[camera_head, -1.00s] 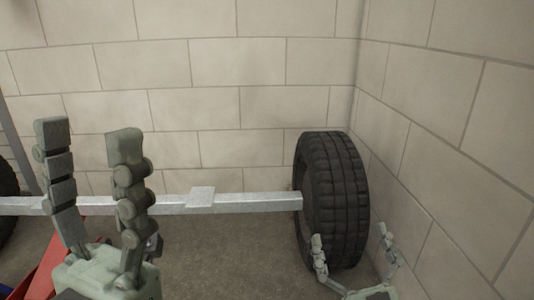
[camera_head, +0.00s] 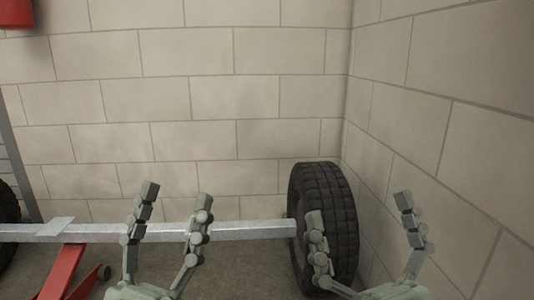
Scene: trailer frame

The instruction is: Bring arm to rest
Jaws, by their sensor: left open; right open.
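My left gripper (camera_head: 176,192) is open and empty in the head view, its two fingers pointing up in front of the metal axle beam (camera_head: 262,229). My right gripper (camera_head: 359,206) is open and empty further right. Its left finger overlaps the black tyre (camera_head: 327,185) in the picture, and its right finger stands before the right wall. I cannot tell whether that finger touches the tyre. The arms behind both grippers are below the picture edge.
The beam runs level from the left to the tyre. A red stand (camera_head: 65,272) is under it at the left. Part of another tyre (camera_head: 8,222) shows at the left edge. Block walls (camera_head: 200,85) meet in a corner behind the right tyre. A red object (camera_head: 15,14) hangs top left.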

